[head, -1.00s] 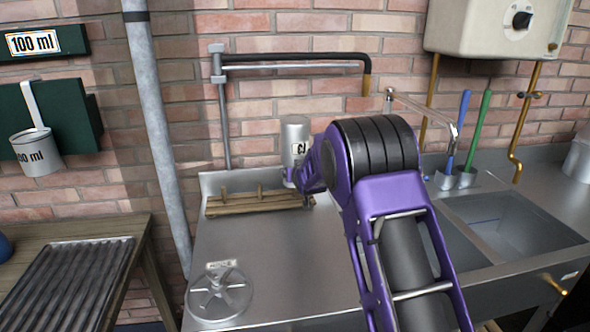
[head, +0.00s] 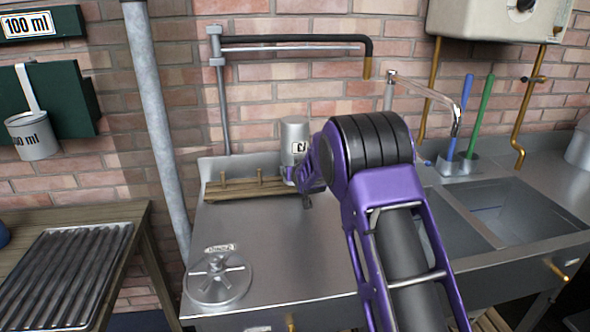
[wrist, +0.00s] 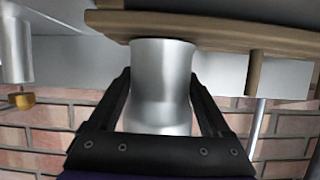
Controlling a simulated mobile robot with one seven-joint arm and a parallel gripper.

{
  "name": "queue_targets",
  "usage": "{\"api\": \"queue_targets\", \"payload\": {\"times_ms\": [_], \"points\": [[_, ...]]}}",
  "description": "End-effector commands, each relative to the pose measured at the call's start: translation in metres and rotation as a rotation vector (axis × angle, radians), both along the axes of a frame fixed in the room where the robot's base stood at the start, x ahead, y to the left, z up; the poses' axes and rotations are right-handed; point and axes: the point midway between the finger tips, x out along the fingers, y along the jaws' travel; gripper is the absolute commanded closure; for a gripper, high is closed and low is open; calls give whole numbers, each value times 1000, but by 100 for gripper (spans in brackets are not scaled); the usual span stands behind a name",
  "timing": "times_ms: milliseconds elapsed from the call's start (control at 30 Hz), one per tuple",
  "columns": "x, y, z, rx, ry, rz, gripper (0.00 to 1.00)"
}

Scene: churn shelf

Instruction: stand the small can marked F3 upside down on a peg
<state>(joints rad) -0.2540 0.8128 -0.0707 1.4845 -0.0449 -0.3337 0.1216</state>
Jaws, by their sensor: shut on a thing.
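My gripper (wrist: 160,88) is shut on the can (wrist: 161,70), one dark finger on each side. In the wrist view, which looks inverted, the can's wide end meets the board's edge (wrist: 220,32). Two bare pegs show in the head view, a left one (head: 222,178) and a middle one (head: 259,176). Any peg under the can is hidden.
The board lies on a steel counter (head: 270,240) against the brick wall. A round handwheel lid (head: 218,278) is at the counter's front left. A swing pipe (head: 295,45) hangs above. A sink (head: 510,210) with brushes lies to the right.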

Motion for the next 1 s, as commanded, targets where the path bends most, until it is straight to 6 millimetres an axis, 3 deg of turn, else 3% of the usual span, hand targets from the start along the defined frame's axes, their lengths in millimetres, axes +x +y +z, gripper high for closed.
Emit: {"api": "queue_targets", "payload": {"times_ms": [300,333,400,767,1000], "points": [[0,0,-3,1,-3,0,94],[0,0,-3,1,-3,0,12],[0,0,-3,1,-3,0,0],[-6,-1,-1,0,0,0,0],[-39,-8,14,0,0,1,0]]}}
